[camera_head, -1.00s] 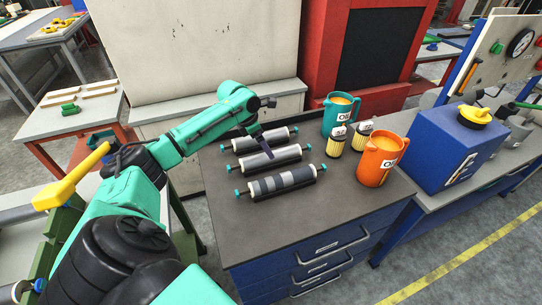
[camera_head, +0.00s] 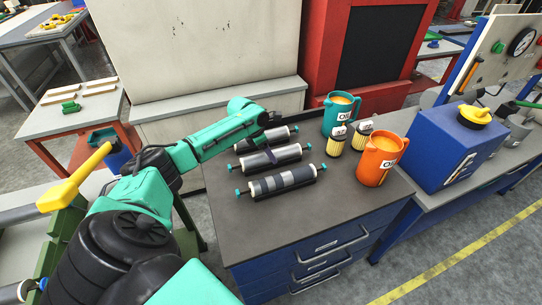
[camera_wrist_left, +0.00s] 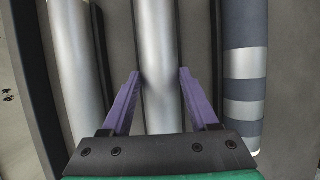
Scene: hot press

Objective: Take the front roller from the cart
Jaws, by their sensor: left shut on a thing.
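Three rollers with teal ends lie side by side on the grey top of the blue-drawer cart (camera_head: 250,222). The front roller (camera_head: 283,182) has dark and light bands; it also shows at the right in the left wrist view (camera_wrist_left: 245,75). The middle roller (camera_head: 286,154) is plain silver. The back roller (camera_head: 277,136) is partly hidden by my left arm. My left gripper (camera_head: 270,155) is down at the middle roller. In the left wrist view its purple fingers (camera_wrist_left: 160,72) are on either side of the middle roller (camera_wrist_left: 157,40), shut on it. My right gripper is out of view.
A teal jug (camera_head: 340,112), two small yellow-and-black containers (camera_head: 334,142) and an orange jug (camera_head: 376,162) stand right of the rollers. A blue box (camera_head: 450,145) with a yellow cap stands farther right. The cart top in front of the rollers is clear.

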